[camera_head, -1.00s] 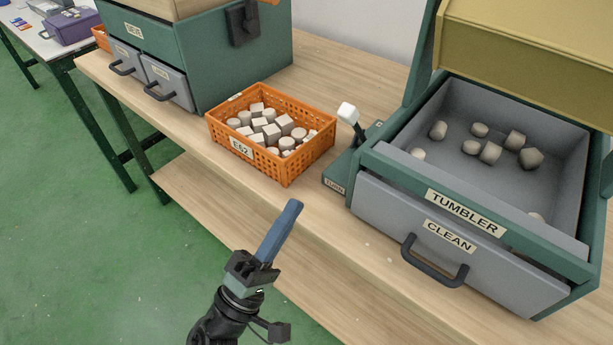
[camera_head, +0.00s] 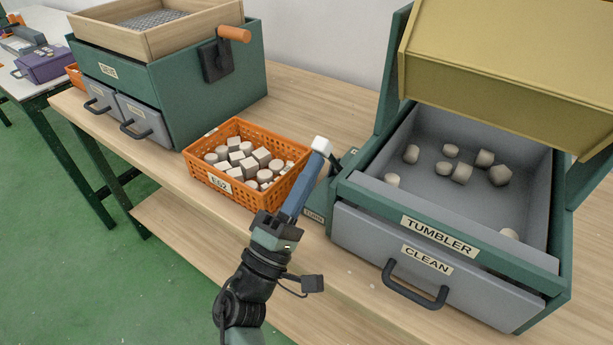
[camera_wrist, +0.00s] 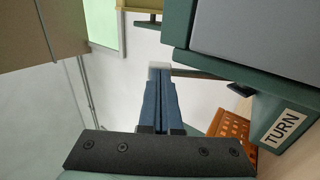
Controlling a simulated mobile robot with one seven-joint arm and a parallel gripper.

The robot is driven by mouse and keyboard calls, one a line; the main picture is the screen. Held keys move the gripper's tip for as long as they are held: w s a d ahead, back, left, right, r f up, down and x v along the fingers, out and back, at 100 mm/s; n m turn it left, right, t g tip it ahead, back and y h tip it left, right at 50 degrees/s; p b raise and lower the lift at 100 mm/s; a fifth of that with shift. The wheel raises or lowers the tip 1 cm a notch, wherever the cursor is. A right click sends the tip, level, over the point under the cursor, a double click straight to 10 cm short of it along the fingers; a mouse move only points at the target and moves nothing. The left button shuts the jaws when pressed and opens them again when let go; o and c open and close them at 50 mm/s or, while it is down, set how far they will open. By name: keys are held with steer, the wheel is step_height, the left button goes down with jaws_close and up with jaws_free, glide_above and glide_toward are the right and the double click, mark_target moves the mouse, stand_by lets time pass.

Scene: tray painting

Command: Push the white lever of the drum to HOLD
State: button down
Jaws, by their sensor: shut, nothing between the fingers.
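The drum is the green TUMBLER box (camera_head: 345,194) at the right, with a raised yellow lid and pale pieces inside. Its lever has a white knob (camera_head: 321,145) on a dark stem at the box's left side; the stem is mostly hidden behind my fingers. My gripper (camera_head: 313,158) is shut and empty, its blue fingertips right at the knob. In the wrist view the white knob (camera_wrist: 159,67) shows just past the fingertips (camera_wrist: 158,75); I cannot tell if they touch. A TURN label (camera_wrist: 282,128) shows on the lever's base; no HOLD label is readable.
A green cabinet (camera_head: 190,100) with grey drawers stands at the back left. The grey CLEAN drawer (camera_head: 360,245) is below the tumbler. Bare bench top (camera_head: 290,85) lies behind the crate.

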steer(key=shift+r, duration=0.1)
steer(key=w+d+r+g+y+p, duration=0.1)
steer(key=w+r+g+p, duration=0.1)
steer(key=p, duration=0.5)
steer(key=w+d+r+g+y+p, duration=0.1)
steer(key=w+r+g+p, duration=0.1)
steer(key=p, duration=0.5)
steer(key=w+d+r+g+y+p, duration=0.1)
steer(key=w+d+r+g+p, duration=0.1)
steer(key=p, duration=0.5)
steer(key=shift+w+r+g+y, duration=0.15)
steer(key=shift+w+g+y, duration=0.15)
steer(key=shift+y, duration=0.1)
steer(key=w+d+g+p, duration=0.1)
steer(key=w+g+y+p, duration=0.1)
steer(key=w+p, duration=0.1)
steer(key=w+d+f+p, duration=0.1)
steer(key=p, duration=0.1)
steer(key=shift+w+d+g+y, duration=0.3)
steer(key=shift+w+g, duration=0.05)
steer(key=shift+g, duration=0.05)
steer(key=shift+d+r, duration=0.1)
steer(key=shift+r, duration=0.15)
